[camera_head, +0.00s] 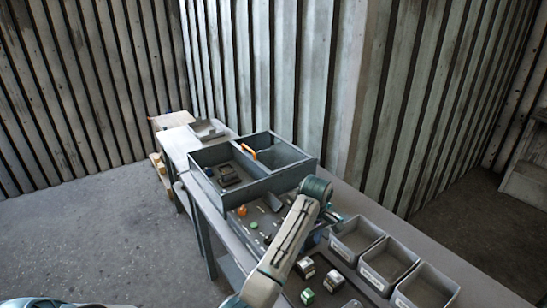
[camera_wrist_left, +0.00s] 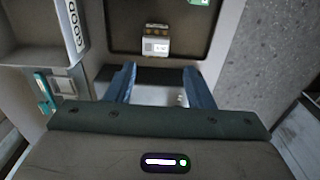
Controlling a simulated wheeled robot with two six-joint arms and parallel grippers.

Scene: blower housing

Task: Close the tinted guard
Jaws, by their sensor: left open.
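A grey open-topped box (camera_head: 215,158) with two compartments stands on the bench. An orange handle (camera_head: 249,152) sits at the divider between the compartments. I cannot clearly make out the tinted panel itself, or how far it covers the box. A dark part (camera_head: 228,174) lies in the left compartment, which is uncovered. My left gripper (camera_head: 328,222) is over the bench, to the right of and nearer than the box, apart from the handle. In the left wrist view its two blue fingers (camera_wrist_left: 161,76) are spread with nothing held. My right gripper is not in view.
Several grey bins (camera_head: 388,264) line the bench's right side; one in the wrist view is labelled GOOD (camera_wrist_left: 30,28). A white block-like part (camera_wrist_left: 156,42) lies on a dark mat beyond the fingers. Papers (camera_head: 180,140) lie at the far end. Corrugated walls stand behind.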

